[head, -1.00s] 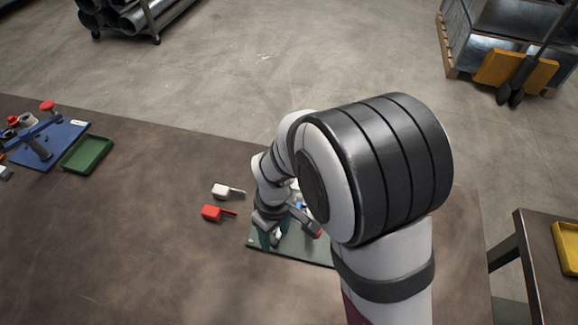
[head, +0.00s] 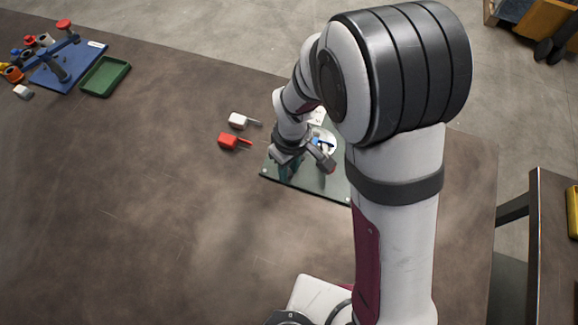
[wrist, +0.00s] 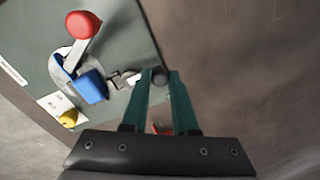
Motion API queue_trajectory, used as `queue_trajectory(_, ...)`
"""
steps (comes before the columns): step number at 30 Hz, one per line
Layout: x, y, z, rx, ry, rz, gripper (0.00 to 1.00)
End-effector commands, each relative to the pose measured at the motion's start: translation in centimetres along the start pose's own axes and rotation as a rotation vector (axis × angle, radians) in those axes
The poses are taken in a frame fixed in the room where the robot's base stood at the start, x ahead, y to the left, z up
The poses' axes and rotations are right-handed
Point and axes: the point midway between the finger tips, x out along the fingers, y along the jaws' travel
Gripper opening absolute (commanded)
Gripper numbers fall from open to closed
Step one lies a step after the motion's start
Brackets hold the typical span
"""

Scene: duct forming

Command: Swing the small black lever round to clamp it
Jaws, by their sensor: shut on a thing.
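The small black lever shows in the wrist view as a dark round knob (wrist: 160,76) at the edge of a grey-green plate (wrist: 125,30). A short pale metal link (wrist: 124,80) lies beside it, toward a blue block (wrist: 92,86). My gripper (wrist: 160,78) has its two teal fingers on either side of the knob, shut on it. In the head view my gripper (head: 288,170) is low over the left part of the plate (head: 320,183). My arm hides much of the plate there, and the lever cannot be made out.
On the plate, a red knob (wrist: 83,25) on a pale arm and a yellow knob (wrist: 68,118) stand near the blue block. White (head: 238,120) and red (head: 229,141) handled pieces lie left of the plate. A green tray (head: 105,76) is far left. The table's left middle is clear.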

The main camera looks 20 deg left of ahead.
Motion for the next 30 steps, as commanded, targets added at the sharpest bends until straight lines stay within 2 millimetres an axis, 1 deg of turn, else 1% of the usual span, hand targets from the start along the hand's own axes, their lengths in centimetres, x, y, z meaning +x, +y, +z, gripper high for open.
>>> queue_trajectory(5,0.0,-0.1,-0.1,0.028,0.002,0.0,0.0)
queue_trajectory(11,0.0,-0.3,-0.7,0.13,0.008,0.0,0.0)
queue_trajectory(21,0.0,-0.6,-2.1,0.436,0.023,0.0,0.0)
queue_trajectory(30,0.0,-0.5,-3.5,0.721,0.037,-0.001,0.0)
